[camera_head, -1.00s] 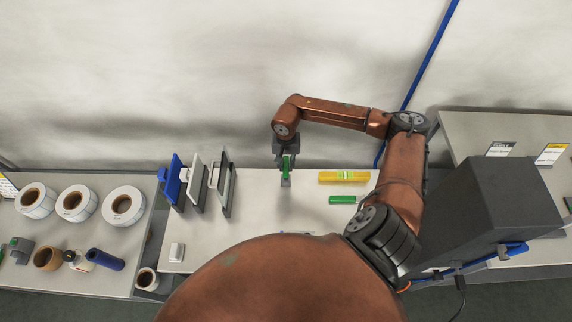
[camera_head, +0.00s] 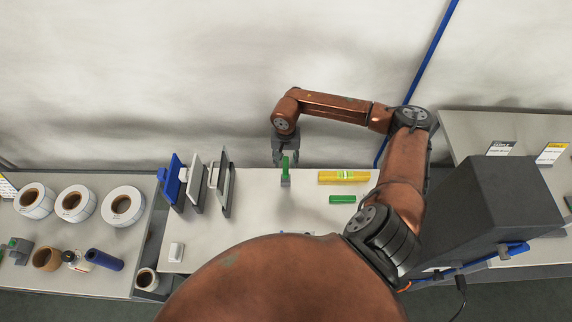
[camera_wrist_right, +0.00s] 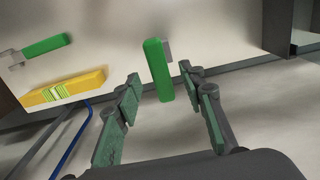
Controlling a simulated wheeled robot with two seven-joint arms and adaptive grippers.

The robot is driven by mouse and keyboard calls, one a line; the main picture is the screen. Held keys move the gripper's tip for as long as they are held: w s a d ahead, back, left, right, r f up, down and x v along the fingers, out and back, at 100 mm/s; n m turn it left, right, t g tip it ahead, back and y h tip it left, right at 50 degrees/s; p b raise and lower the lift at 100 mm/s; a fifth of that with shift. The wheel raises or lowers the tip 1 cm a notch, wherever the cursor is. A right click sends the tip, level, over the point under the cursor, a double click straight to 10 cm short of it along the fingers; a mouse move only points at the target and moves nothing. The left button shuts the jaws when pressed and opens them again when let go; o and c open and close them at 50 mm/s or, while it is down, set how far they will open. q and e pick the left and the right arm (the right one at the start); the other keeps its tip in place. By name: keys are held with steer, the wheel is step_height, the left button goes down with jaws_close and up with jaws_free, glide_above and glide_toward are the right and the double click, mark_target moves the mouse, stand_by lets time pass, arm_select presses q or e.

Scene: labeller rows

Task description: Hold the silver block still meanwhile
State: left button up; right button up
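A small grey piece, which may be the silver block (camera_head: 286,182), stands near the table's back edge with an upright green piece (camera_head: 285,167) on it. In the right wrist view the green piece (camera_wrist_right: 158,70) stands ahead of my fingers, and part of the grey piece (camera_wrist_right: 167,50) shows behind it. My right gripper (camera_head: 285,160) is at the back edge, just beyond them. In the wrist view its fingers (camera_wrist_right: 160,78) are spread, with a gap to the green piece on each side. I cannot tell whether anything touches. My left gripper is not in view.
A yellow level (camera_head: 344,177) and a green bar (camera_head: 342,199) lie to the right. Upright blue, white and grey frames (camera_head: 196,182) stand to the left. A white switch-like block (camera_head: 176,251) is at the front left. The table's middle is clear.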

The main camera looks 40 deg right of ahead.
step_height(320, 180, up, 9)
stand_by(0.3)
steer(key=shift+r, duration=0.1)
stand_by(0.4)
